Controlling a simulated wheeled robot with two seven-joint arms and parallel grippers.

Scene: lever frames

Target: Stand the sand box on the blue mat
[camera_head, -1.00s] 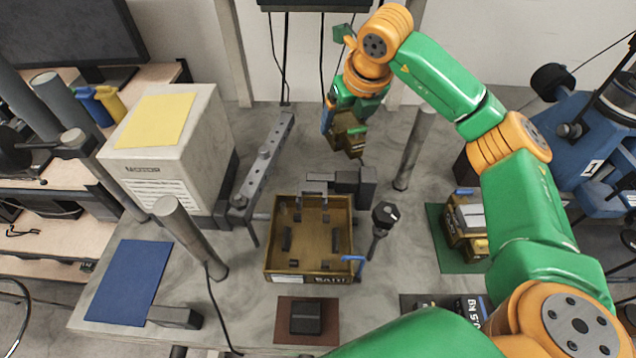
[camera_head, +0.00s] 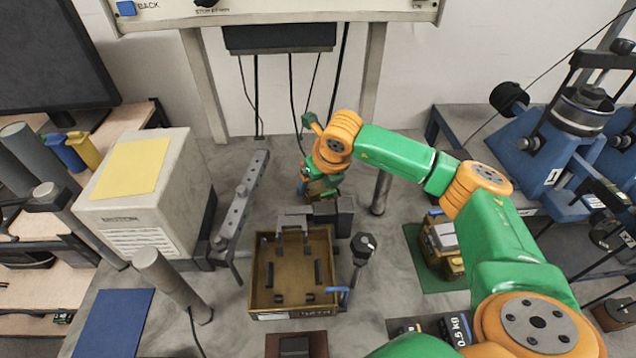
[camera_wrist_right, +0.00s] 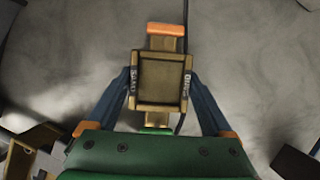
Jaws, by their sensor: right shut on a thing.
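The sand box (camera_wrist_right: 160,82) is a small brown box with a dark square face and a "SAND" label on its side in the right wrist view. My right gripper (camera_wrist_right: 160,76) is shut on it, with one dark blue finger on each side. In the head view my right gripper (camera_head: 318,187) and the box are at the back of the table, behind the brown tray, and the box is partly hidden. The blue mat (camera_head: 113,322) lies at the front left, its visible part bare and its near edge cut off. My left gripper is not in view.
The brown tray (camera_head: 262,285) stands mid-table, beside a slanted grey bar (camera_head: 240,205). A grey post (camera_head: 172,285) stands between tray and blue mat. A large pale box (camera_head: 145,200) is behind the mat. A green mat (camera_head: 458,283) at right bears another brown box.

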